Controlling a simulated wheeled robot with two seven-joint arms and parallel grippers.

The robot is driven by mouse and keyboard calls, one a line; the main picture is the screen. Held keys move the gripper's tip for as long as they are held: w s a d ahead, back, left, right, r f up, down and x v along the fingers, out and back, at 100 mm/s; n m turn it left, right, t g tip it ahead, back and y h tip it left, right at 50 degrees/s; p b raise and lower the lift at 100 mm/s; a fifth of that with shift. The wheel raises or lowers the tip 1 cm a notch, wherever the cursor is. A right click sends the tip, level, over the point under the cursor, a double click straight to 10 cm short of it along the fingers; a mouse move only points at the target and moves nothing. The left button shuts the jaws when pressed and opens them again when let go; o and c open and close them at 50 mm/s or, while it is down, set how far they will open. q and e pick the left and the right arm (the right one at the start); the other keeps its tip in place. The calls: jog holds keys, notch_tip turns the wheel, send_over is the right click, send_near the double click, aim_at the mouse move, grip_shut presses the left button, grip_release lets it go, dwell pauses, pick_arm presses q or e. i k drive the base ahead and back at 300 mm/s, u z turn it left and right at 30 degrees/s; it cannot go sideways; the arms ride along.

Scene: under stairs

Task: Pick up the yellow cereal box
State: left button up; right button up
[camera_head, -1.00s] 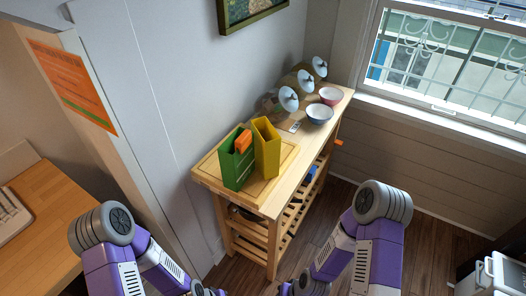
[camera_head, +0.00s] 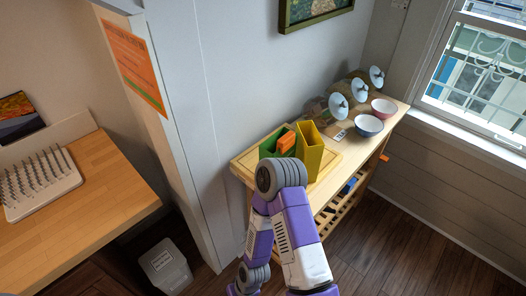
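The yellow cereal box (camera_head: 311,158) stands upright at the near end of a wooden trolley (camera_head: 331,198), on a cutting board (camera_head: 245,162). A green box (camera_head: 268,147) stands close to its left, with an orange item (camera_head: 286,142) between them near the top. One of my purple and white arms rises in front of the trolley. Its elbow hides the lower part of the green box and part of the board. Neither of my grippers shows in the view.
Two bowls (camera_head: 369,126) and several pale round-topped items (camera_head: 338,105) stand farther back on the trolley. A wooden counter (camera_head: 108,176) with a spiked white rack (camera_head: 40,182) is at left. A bin (camera_head: 165,266) stands below it. Floor (camera_head: 400,240) is clear at right.

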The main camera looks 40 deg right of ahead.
aim_at(306, 153)
jog(key=u, duration=0.1)
jog(key=k, duration=0.85)
jog(key=z, duration=0.95)
jog(key=i, duration=0.35)
jog(key=z, duration=0.05)
